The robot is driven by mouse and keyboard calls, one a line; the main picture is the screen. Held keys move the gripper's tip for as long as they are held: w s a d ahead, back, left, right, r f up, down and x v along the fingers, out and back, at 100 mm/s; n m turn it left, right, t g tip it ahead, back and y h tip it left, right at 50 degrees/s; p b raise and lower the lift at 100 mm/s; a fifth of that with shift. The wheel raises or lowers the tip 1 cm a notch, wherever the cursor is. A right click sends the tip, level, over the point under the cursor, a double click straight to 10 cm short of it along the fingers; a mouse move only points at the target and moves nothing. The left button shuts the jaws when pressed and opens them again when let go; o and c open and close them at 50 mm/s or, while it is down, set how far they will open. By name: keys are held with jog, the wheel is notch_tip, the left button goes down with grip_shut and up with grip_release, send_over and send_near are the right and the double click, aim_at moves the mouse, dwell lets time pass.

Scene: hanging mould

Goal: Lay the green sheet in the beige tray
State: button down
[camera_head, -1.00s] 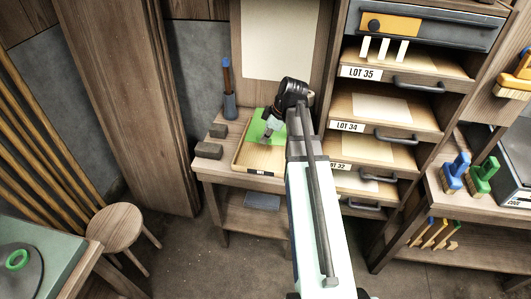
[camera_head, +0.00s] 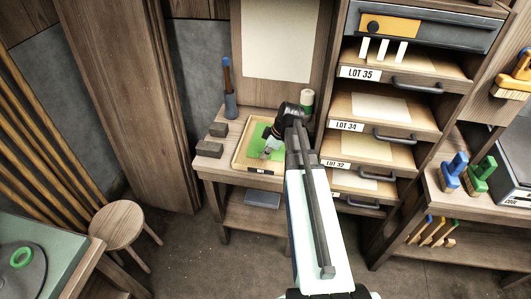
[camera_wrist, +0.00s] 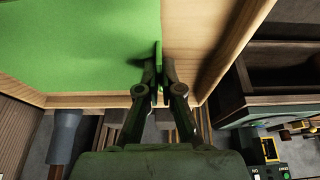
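The green sheet (camera_head: 255,138) is over the beige tray (camera_head: 236,158) on the small wooden bench. In the wrist view the sheet (camera_wrist: 75,40) spreads flat at the upper left, with the tray's rim (camera_wrist: 85,99) along its near side and bare tray floor to its right. My gripper (camera_head: 268,153) is at the tray's front right part. In the wrist view my gripper (camera_wrist: 159,75) is shut on the sheet's right edge, which stands up between the fingertips. My arm hides part of the tray's right side. I cannot tell whether the whole sheet touches the tray floor.
Two dark blocks (camera_head: 209,149) lie left of the tray, and a blue holder (camera_head: 231,105) stands behind them. A white and green cylinder (camera_head: 307,100) stands at the back right of the bench. The drawer cabinet (camera_head: 378,140) rises close on the right.

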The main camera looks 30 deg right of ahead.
jog(key=shift+f, duration=0.2)
jog(key=c, duration=1.3)
grip_release()
jog(key=b+v, duration=0.2)
jog(key=v, duration=1)
jog(key=shift+a+r, duration=0.1)
jog(key=shift+r, duration=0.15)
